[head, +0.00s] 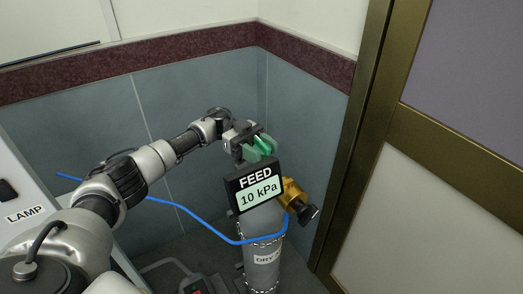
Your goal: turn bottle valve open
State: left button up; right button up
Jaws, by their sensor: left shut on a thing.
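A grey gas bottle (262,263) stands upright in the corner, with a chain around it and a partly readable label. The green bottle valve handwheel (262,147) is at its top. My left gripper (252,143) is shut on the green valve, reaching it from the upper left, and its fingers cover part of it. A brass regulator (291,192) with a black knob sits at the right of the bottle's top. A display (257,187) in front of the bottle's top reads "FEED 10 kPa". My right gripper is not in view.
A blue hose (205,225) runs from the regulator area to the left, in front of the bottle. Grey walls close in behind, and a brass-framed door (450,140) stands at the right.

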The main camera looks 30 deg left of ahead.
aim_at(255, 146)
pick_arm(q)
jog(key=o, duration=0.9)
jog(key=shift+b+v, duration=1.6)
jog(key=shift+v, duration=2.1)
jog(key=shift+w, duration=0.1)
